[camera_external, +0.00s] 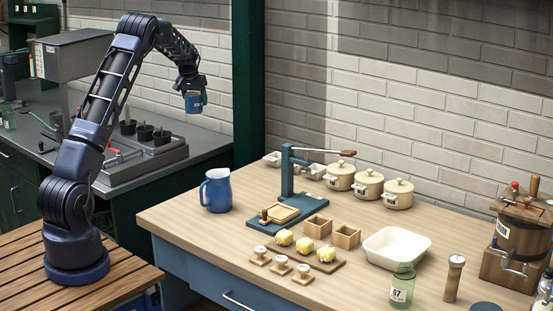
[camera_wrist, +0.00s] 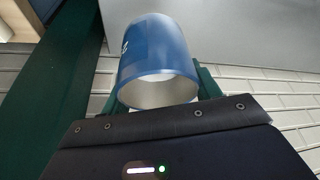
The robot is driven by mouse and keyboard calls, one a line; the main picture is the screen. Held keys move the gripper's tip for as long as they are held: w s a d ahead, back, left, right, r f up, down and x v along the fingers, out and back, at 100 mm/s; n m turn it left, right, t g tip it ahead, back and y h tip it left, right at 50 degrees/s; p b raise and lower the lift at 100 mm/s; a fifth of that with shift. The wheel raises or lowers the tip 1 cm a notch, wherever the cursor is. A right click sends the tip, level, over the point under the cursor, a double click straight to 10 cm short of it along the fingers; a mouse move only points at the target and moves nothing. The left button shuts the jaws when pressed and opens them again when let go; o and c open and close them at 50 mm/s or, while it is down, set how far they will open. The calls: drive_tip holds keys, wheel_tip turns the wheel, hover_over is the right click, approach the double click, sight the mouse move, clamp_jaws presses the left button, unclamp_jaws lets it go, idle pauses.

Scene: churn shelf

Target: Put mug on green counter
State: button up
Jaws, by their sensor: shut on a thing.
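A blue mug (camera_external: 194,104) is in my gripper (camera_external: 191,90), held high in the air in front of the brick wall. In the wrist view the blue mug (camera_wrist: 158,50) has its round opening towards the camera, with a pale inside and some white marking on its side. My gripper is shut on it. The counter with green cabinet fronts (camera_external: 20,172) and a dark grey top (camera_external: 205,141) stands at the left behind my arm. The mug is well above counter height and touches no surface.
The grey counter top holds a tray with dark cups (camera_external: 145,133) and a grey machine. A green post (camera_external: 248,80) stands right of the mug. The wooden table (camera_external: 165,218) holds a blue pitcher (camera_external: 216,190), a lever press, pots and a white basin (camera_external: 395,247).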

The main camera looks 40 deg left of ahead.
wheel_tip(320, 180, down, 13)
drive_tip(key=shift+f, duration=0.1)
idle(0.5)
drive_tip(key=shift+f, duration=0.15)
drive_tip(key=o, duration=1.2)
drive_tip(key=shift+c, duration=0.2)
